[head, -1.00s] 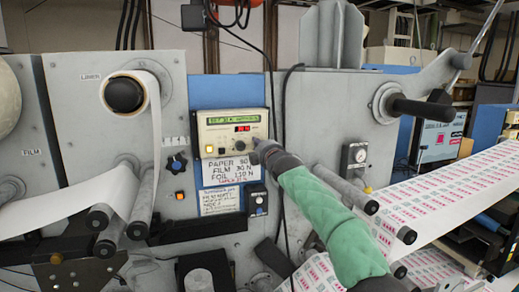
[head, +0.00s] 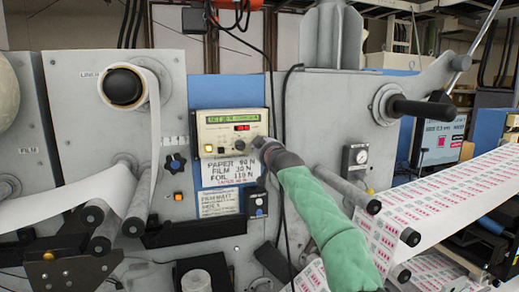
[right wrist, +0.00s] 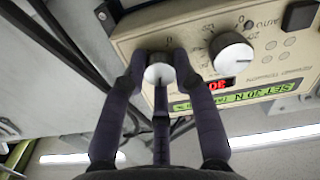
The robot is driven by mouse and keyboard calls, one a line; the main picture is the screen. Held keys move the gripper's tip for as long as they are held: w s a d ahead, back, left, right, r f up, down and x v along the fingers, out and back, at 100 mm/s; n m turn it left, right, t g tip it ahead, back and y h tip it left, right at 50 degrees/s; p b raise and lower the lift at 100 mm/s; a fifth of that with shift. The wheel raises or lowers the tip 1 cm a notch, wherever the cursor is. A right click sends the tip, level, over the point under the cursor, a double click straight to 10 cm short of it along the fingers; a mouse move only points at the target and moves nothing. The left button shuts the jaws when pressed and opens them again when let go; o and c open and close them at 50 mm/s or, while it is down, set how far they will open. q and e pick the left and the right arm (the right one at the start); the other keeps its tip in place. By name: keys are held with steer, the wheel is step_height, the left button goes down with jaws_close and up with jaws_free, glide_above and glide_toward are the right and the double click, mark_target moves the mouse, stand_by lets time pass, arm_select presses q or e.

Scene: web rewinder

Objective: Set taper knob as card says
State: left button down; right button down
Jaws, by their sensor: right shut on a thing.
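The beige control box (head: 212,147) has a green text display (head: 233,118), a red number display (head: 242,128) and knobs. In the right wrist view, the red display (right wrist: 222,84) seems to read 30. My right gripper (right wrist: 158,72) is shut on a small silver knob (right wrist: 158,74), its dark fingers around it. A larger white knob (right wrist: 232,53) on the same panel stands free beside it. In the head view, my right gripper (head: 262,146) covers the box's lower right corner. The white card (head: 232,172) below lists paper, film and foil values and a red bottom line, too small to read surely. My left gripper is not in view.
Black cables (head: 284,110) hang close to the right of the box. Rollers (head: 345,188) and the printed web (head: 450,195) lie to the right.

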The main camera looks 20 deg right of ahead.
steer(key=shift+w+a+f+m, duration=0.1)
steer(key=shift+f+m, duration=0.3)
steer(key=shift+m, duration=0.7)
steer(key=shift+f, duration=0.1)
steer(key=c, duration=1.2)
jaws_free()
steer(key=shift+o, duration=1.1)
steer(key=shift+r, duration=0.35)
steer(key=s, duration=1.2)
steer(key=shift+d, duration=0.3)
